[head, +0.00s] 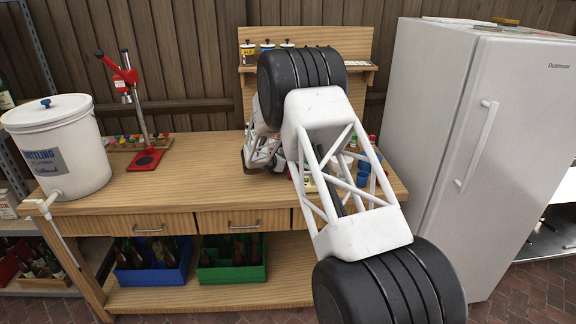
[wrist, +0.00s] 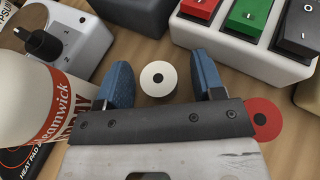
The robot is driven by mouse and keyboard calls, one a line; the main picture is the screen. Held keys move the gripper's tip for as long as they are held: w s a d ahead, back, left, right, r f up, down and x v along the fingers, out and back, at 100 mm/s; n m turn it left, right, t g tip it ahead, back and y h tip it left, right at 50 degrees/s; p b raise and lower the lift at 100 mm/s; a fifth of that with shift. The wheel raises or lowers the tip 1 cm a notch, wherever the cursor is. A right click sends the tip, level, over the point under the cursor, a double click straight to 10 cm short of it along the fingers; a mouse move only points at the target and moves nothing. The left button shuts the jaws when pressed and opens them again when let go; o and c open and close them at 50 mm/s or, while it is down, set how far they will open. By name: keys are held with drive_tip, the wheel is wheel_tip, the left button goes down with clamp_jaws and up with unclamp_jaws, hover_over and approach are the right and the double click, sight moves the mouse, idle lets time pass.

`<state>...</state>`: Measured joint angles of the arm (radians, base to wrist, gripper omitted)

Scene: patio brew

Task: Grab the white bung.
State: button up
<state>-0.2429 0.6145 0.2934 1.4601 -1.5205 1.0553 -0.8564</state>
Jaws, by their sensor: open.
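The white bung (wrist: 158,79) is a small round piece with a dark centre hole, standing on the wooden bench top in the wrist view. My gripper (wrist: 163,80) is open, with one blue finger on each side of the bung. Small gaps show between the bung and both fingers; how high the fingertips are above the bench is hard to tell. In the head view my own arm hides the bung and most of the gripper.
A red bung (wrist: 262,118) lies close right of the gripper. A box with red and green switches (wrist: 240,30) stands beyond the fingers. A white labelled bottle (wrist: 35,110) and a dark-knobbed box (wrist: 50,40) are left. A white bucket (head: 60,150) stands at the bench's left end.

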drive_tip(key=c, duration=1)
drive_tip(key=shift+r, duration=0.15)
drive_tip(key=shift+r, duration=4.85)
